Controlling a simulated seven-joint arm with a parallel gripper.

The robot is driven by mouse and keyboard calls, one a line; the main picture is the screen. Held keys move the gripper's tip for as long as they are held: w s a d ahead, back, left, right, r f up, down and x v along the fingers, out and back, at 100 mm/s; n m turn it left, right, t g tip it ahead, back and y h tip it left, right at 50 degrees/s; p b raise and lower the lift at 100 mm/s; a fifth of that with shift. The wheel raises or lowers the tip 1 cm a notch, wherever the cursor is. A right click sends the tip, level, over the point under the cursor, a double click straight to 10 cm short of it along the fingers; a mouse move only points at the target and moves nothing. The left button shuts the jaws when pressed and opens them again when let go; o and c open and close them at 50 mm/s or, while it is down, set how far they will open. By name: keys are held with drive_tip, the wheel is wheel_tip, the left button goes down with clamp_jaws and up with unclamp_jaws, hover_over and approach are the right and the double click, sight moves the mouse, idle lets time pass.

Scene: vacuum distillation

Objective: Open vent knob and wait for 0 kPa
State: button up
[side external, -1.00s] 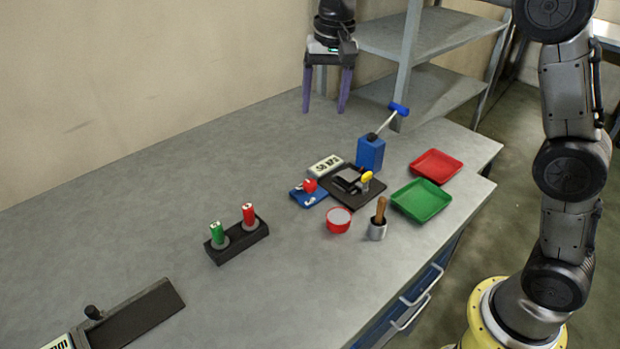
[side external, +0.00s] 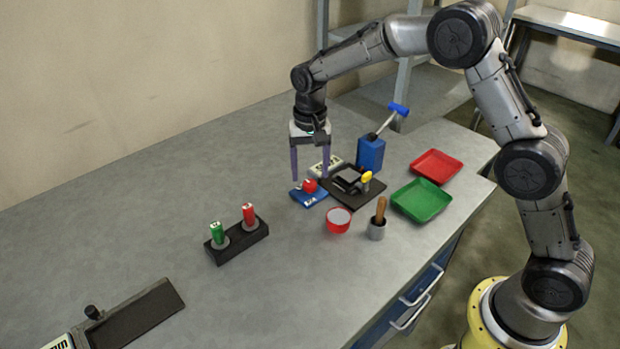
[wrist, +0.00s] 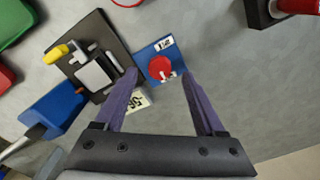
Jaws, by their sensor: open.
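The vent knob (side external: 310,186) is red and sits on a small blue base (side external: 303,199) on the bench. In the wrist view the red knob (wrist: 160,68) on its blue plate lies just ahead of and between my fingertips. My gripper (side external: 310,178) points down over the knob, its purple fingers open and holding nothing. In the wrist view the open fingers (wrist: 160,75) flank the knob with a gap on each side.
A black board (side external: 352,197) with a yellow-topped part stands right of the knob. A blue pump with lever (side external: 370,153) is behind it. A red cup (side external: 339,221) and a holder with a wooden handle (side external: 377,228) are in front.

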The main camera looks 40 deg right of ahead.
sight(310, 186)
drive_tip(key=shift+f, duration=1.5)
clamp_jaws()
